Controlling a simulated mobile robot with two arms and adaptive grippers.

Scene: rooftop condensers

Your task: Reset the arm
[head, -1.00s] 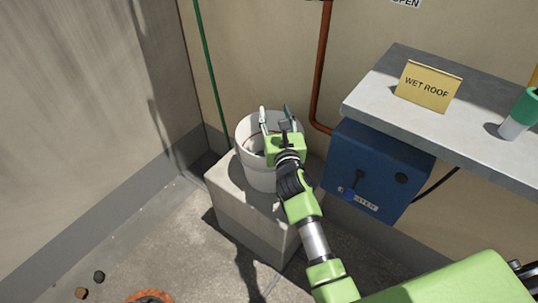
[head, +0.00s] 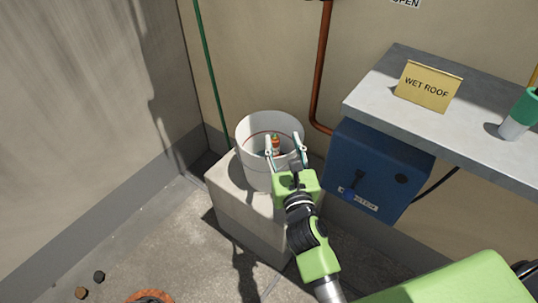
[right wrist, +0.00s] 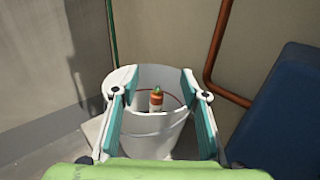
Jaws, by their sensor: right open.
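My right gripper (head: 286,147) is open and empty, with its fingers at the near side of a white bucket (head: 258,165). In the right wrist view the open fingers (right wrist: 158,105) frame the bucket (right wrist: 150,142) from either side. A small orange and white bottle with a green top (head: 275,144) stands in the bucket; it also shows in the right wrist view (right wrist: 156,100). The bottle is apart from the fingers. My left gripper is not in view.
The bucket stands on a concrete block (head: 235,208) near the wall corner. A blue box (head: 375,170) is to its right, under a grey shelf (head: 385,85) with a yellow WET ROOF sign (head: 428,86) and a green-topped bottle (head: 520,115). An orange pipe (head: 321,70) runs down the wall.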

